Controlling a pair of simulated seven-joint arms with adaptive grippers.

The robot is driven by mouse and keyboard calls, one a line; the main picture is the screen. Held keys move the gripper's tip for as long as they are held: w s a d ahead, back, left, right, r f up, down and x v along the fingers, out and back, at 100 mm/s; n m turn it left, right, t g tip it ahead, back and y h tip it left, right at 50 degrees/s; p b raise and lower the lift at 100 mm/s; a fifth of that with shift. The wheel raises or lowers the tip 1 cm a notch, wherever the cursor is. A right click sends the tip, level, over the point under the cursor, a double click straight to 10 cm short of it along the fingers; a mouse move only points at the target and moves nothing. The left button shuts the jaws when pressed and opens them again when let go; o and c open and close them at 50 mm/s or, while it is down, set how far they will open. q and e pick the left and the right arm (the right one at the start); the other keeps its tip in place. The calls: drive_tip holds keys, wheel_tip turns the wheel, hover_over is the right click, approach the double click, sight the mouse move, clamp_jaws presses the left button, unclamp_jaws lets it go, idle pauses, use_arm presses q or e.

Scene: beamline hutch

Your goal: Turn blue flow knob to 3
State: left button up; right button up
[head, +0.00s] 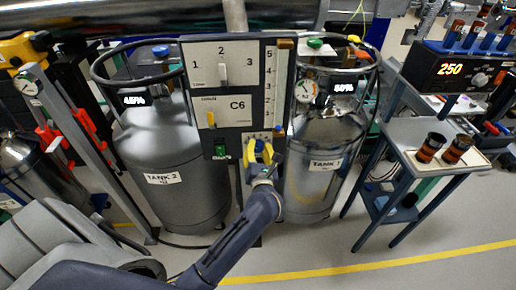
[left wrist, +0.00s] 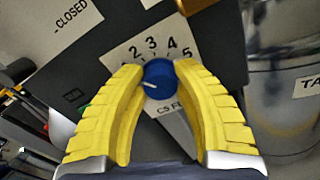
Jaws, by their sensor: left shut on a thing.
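The blue flow knob (left wrist: 159,74) sits on a white dial plate (left wrist: 138,47) with numbers up to 5 around its upper side. Its white mark points to the lower left, off the 3, which stands above the knob. My left gripper (left wrist: 160,72) has its yellow fingers on either side of the knob, shut on it. In the head view my left gripper (head: 262,152) is at the bottom of the grey panel (head: 268,85), and its fingers largely hide the knob. My right gripper is in neither view.
Two steel tanks stand beside the panel, one on the left (head: 168,140) and one on the right (head: 322,140). The panel also carries a lever switch (head: 222,73) and a green switch (head: 220,149). A small cart (head: 405,150) stands at right. Open floor lies in front.

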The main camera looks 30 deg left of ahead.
use_arm(q)
drive_tip(key=m, duration=0.5)
drive_tip(key=shift+w+d+r+m, duration=0.1)
drive_tip(key=shift+r+m, duration=0.1)
drive_tip(key=shift+m, duration=0.1)
clamp_jaws()
drive_tip(key=shift+f+m, duration=0.1)
drive_tip(key=shift+m, duration=2.5)
drive_tip(key=shift+d, duration=0.1)
drive_tip(key=o, duration=0.9)
unclamp_jaws()
drive_tip(key=o, duration=0.4)
drive_tip(key=shift+f, duration=0.15)
